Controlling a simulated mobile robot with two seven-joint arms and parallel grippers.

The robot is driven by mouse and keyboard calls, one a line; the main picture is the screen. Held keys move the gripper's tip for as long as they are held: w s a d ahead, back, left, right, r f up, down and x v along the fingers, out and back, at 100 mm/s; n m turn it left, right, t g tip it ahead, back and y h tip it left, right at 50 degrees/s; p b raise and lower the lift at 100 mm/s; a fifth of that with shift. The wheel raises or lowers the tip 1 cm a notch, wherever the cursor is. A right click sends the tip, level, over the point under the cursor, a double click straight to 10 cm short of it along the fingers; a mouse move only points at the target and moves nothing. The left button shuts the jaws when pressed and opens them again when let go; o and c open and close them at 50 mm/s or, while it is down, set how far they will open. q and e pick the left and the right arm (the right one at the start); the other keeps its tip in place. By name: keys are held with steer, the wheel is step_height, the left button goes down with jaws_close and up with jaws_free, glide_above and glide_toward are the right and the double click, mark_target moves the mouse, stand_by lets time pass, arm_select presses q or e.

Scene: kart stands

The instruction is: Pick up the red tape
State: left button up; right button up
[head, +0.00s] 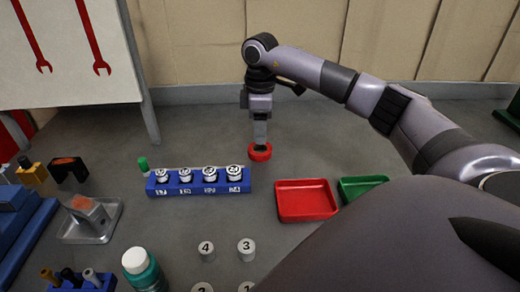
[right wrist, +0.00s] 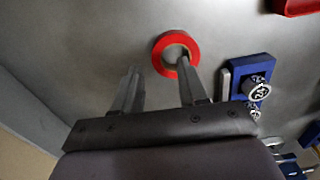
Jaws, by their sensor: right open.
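The red tape (head: 260,152) is a small ring lying on the grey table, right of the blue rack's far end in the head view. It also shows in the right wrist view (right wrist: 163,46), near the fingertips. My right gripper (head: 260,140) points down at the tape. In the right wrist view my right gripper (right wrist: 158,75) is open, with the fingers well apart. One finger's tip overlaps the ring's opening and the other is outside the ring. I cannot tell how deep the tips reach. My left gripper is not in view.
A blue rack (head: 215,188) with several white-capped bottles stands left of the tape. A red tray (head: 306,200) and a green tray (head: 362,184) lie to the right. A green bottle (head: 142,268) and numbered white cylinders (head: 246,249) stand in front. A cardboard wall (head: 200,45) closes the back.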

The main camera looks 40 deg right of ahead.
step_height(320, 180, down, 3)
steer(key=shift+f, duration=0.2)
jaws_close()
steer(key=shift+r, duration=0.15)
step_height(320, 180, up, 20)
steer(key=p, duration=0.3)
